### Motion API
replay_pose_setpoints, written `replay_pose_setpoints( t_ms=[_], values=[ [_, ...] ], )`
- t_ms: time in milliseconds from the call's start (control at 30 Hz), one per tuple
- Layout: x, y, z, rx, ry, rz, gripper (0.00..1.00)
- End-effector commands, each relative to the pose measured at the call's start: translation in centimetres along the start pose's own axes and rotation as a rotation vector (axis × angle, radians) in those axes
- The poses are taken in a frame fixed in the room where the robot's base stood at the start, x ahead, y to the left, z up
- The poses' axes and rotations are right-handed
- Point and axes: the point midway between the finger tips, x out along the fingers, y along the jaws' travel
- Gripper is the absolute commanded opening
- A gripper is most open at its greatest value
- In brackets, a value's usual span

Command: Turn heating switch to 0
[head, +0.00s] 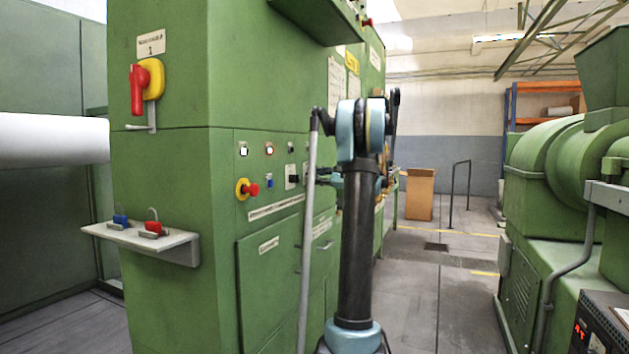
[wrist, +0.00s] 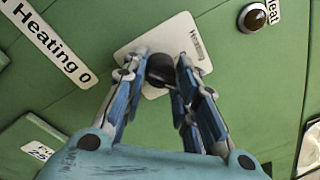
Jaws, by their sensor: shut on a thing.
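The heating switch is a black knob (wrist: 160,68) on a white plate (wrist: 178,36) fixed to the green cabinet. A label reading "Heating 0" (wrist: 48,42) lies to its upper left in the wrist view. My gripper (wrist: 160,78) is shut on the knob, one finger on each side. The fingers hide part of the knob and plate, so I cannot tell which position it points to. In the head view the switch (head: 293,178) sits on the cabinet's side panel, with my gripper (head: 312,176) reaching it from the right.
A red knob on a yellow base (head: 247,189) and a blue button (head: 270,183) sit left of the switch. A dark round button (wrist: 252,17) is near the plate. A shelf with padlocks (head: 185,245) juts from the cabinet.

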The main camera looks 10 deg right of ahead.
Motion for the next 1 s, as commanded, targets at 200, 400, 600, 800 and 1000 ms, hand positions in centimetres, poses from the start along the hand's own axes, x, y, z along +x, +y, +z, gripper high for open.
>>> replay_pose_setpoints(
  t_ms=[200,400,600,800,1000],
  values=[
    [0.01,0.15,-0.05,-0.167,-0.009,-0.005,0.03],
    [0.01,0.21,-0.08,-0.356,-0.019,-0.012,0.03],
    [0.01,0.24,-0.12,-0.544,-0.028,-0.020,0.03],
    [0.00,0.30,-0.18,-0.711,-0.036,-0.026,0.03],
    [-0.01,0.34,-0.22,-0.839,-0.043,-0.031,0.03]
  ],
)
